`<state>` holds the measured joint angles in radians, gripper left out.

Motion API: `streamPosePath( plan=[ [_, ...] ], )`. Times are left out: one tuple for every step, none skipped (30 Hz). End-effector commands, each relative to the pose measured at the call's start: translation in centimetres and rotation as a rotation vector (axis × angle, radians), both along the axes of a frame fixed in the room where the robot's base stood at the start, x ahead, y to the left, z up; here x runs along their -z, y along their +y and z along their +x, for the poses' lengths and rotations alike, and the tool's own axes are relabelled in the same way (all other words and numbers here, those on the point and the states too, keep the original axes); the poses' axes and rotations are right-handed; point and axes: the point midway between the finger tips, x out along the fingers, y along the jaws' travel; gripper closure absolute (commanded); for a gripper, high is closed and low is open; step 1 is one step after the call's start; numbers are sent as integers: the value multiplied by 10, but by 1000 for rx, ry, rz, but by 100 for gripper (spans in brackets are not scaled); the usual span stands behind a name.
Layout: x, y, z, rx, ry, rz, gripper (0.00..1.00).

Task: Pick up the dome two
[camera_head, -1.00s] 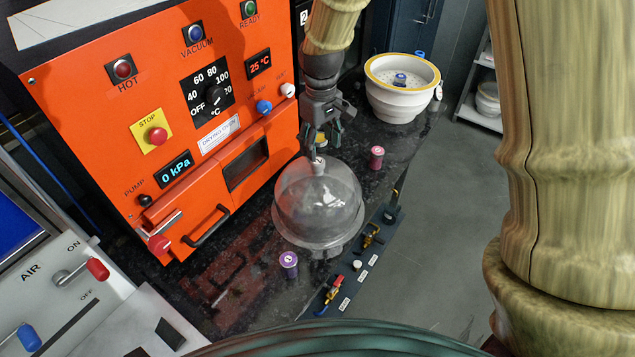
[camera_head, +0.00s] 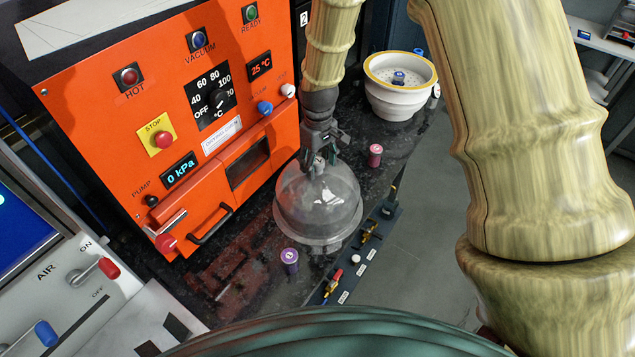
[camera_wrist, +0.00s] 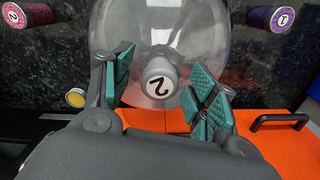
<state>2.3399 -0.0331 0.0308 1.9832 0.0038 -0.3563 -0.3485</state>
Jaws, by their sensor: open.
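The clear glass dome (camera_head: 318,205) stands on the dark countertop in front of the orange oven. Its knob, marked 2 in the wrist view (camera_wrist: 159,82), is on top. My gripper (camera_head: 321,158) is at the top of the dome. In the wrist view my gripper (camera_wrist: 163,88) is open, with one teal pad on each side of the knob and a visible gap to both. The dome's body (camera_wrist: 190,30) shows beyond the fingers. In the head view my fingers partly hide the knob.
A pink numbered vial (camera_head: 375,155) stands behind the dome to the right, and a purple one (camera_head: 290,261) in front. The orange oven (camera_head: 110,125) is close at the left. A valve strip (camera_head: 345,275) runs along the counter's front edge. A white tub (camera_head: 398,105) stands at the back.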

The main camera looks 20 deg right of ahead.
Motion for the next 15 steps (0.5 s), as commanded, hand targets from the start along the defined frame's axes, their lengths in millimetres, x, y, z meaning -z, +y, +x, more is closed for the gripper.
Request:
streamPosePath(
  plan=[
    [2,0,0,0,1,0,42],
    [4,0,0,0,1,0,42],
    [6,0,0,0,1,0,42],
    [7,0,0,0,0,0,42],
    [8,0,0,0,0,0,42],
    [9,0,0,0,0,0,42],
    [9,0,0,0,0,0,42],
    [9,0,0,0,0,0,42],
    [9,0,0,0,0,0,42],
    [9,0,0,0,0,0,42],
    [9,0,0,0,0,0,42],
    [9,0,0,0,0,0,42],
    [9,0,0,0,0,0,44],
    [9,0,0,0,0,0,49],
    [9,0,0,0,0,0,57]
  ],
)
